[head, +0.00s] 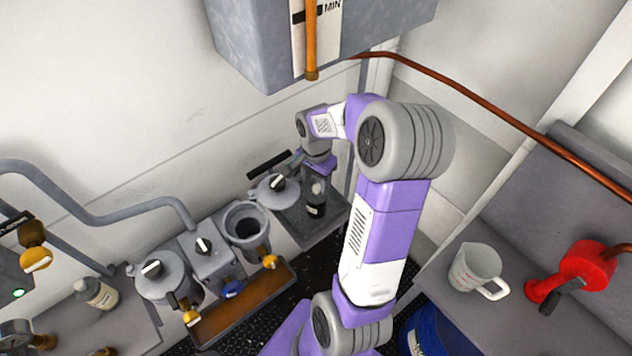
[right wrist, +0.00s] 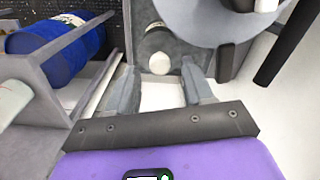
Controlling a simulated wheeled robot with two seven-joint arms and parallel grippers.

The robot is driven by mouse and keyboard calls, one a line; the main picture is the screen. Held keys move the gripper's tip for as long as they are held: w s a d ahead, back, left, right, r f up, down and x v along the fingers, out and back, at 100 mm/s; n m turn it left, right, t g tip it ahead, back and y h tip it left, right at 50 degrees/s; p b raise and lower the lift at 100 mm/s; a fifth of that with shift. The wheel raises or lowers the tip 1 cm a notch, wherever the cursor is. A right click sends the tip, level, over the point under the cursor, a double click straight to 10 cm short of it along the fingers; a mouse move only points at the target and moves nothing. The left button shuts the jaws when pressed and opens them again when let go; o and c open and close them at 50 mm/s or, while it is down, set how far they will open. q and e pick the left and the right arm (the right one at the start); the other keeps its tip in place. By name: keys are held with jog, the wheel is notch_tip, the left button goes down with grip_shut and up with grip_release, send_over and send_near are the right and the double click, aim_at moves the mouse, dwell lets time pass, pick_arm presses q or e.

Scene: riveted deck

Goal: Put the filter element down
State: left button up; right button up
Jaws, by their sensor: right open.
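What looks like the filter element (head: 316,204), a small dark cylinder with a pale label, stands on a dark grey tray (head: 293,221) beside the open filter housing (head: 246,222). My right gripper (head: 314,171) is just above it, partly hidden by my own wrist. In the right wrist view my right gripper (right wrist: 160,82) is open, its fingers apart. A dark part with a round white end (right wrist: 158,64) shows just beyond the fingertips, and I cannot tell whether they touch it. My left gripper is out of view.
Another capped housing (head: 163,278) stands further left. A jug (head: 475,268) and a red device (head: 571,273) are on the right bench.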

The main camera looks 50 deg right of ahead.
notch_tip(320, 180, up, 6)
jog(key=shift+f+p, duration=0.1)
jog(key=shift+p, duration=0.25)
dwell(0.4)
